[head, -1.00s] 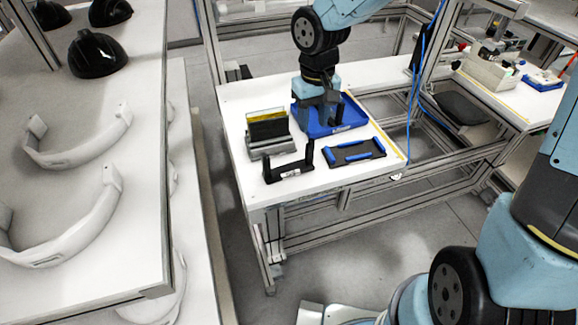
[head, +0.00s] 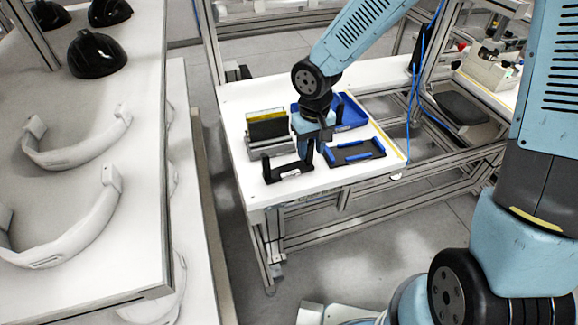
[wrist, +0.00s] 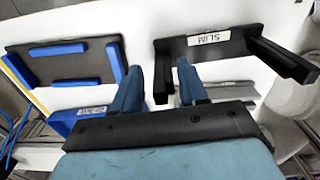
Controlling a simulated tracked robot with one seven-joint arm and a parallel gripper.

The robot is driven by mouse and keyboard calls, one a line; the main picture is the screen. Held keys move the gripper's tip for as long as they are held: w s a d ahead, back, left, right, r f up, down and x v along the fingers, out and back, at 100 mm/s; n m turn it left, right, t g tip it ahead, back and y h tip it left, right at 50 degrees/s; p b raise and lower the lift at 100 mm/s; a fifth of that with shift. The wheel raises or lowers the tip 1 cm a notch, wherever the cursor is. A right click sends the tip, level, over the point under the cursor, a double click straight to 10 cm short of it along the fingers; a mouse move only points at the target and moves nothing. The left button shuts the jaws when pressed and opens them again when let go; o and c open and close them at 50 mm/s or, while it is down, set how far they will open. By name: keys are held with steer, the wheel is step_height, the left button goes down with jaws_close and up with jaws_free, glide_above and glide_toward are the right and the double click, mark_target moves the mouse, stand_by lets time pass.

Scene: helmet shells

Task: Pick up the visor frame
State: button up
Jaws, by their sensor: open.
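The visor frame, a black U-shaped piece with two uprights (head: 287,172), stands on the white table near its front edge. In the wrist view the frame (wrist: 213,45) carries a white label reading SLIM. My gripper (head: 317,148) is open at the frame's right end and partly hides that upright in the head view. In the wrist view one upright of the frame shows between the fingertips of my gripper (wrist: 158,78). The fingers are not closed on it. I cannot tell whether they touch it.
A black plate with blue edge strips (head: 355,151) lies right of the frame. A grey rack with upright panels (head: 268,136) stands behind it, and a blue bin (head: 350,112) is farther back. At left, a bench (head: 130,215) holds white curved bands and black shells.

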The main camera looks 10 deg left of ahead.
jaws_close()
stand_by(0.3)
stand_by(0.3)
